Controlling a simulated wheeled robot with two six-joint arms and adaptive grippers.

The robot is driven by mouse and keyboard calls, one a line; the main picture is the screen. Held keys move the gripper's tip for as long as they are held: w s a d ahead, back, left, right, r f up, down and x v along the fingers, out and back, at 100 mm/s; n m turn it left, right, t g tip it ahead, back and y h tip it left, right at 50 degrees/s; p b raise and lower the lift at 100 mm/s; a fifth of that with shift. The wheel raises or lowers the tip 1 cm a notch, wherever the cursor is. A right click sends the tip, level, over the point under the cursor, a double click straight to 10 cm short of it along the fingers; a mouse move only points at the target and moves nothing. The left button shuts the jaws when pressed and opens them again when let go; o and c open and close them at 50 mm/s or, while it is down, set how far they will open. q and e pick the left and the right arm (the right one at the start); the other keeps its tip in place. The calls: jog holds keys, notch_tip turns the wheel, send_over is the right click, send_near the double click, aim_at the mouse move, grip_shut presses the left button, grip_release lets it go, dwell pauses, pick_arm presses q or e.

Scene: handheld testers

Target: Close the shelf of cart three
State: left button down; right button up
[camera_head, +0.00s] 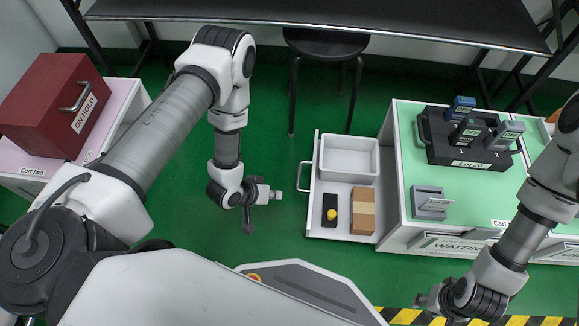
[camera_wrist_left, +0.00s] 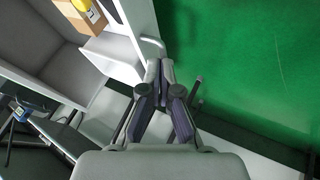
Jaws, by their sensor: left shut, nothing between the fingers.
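The shelf (camera_head: 313,222) is a white drawer pulled out from the left side of the green-topped cart (camera_head: 455,205), whose "Cart" label is only partly readable. Its bar handle (camera_head: 299,177) is on the drawer's left front. My left gripper (camera_head: 279,195) is shut and empty, just left of the handle and apart from it. In the left wrist view the handle (camera_wrist_left: 154,42) shows just beyond the closed fingertips (camera_wrist_left: 160,66). My right gripper (camera_head: 425,301) is low at the front right, by the cart's lower edge; its fingers are too small to judge.
The drawer holds a white bin (camera_head: 349,157), a cardboard box (camera_head: 362,211) and a black block with a yellow button (camera_head: 330,210). A rack of testers (camera_head: 468,145) stands on the cart. Cart two (camera_head: 130,100) with a red box is left. A stool (camera_head: 326,42) stands behind. Green floor is clear left of the drawer.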

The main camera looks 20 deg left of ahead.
pick_arm(q)
jog(key=w+d+f+b, duration=0.5)
jog(key=d+f, duration=0.2)
jog(key=shift+w, duration=0.15)
pick_arm(e)
notch_tip(320, 180, down, 6)
pick_arm(q)
jog(key=shift+r, duration=0.1)
pick_arm(e)
jog(key=shift+w+d+r, duration=0.1)
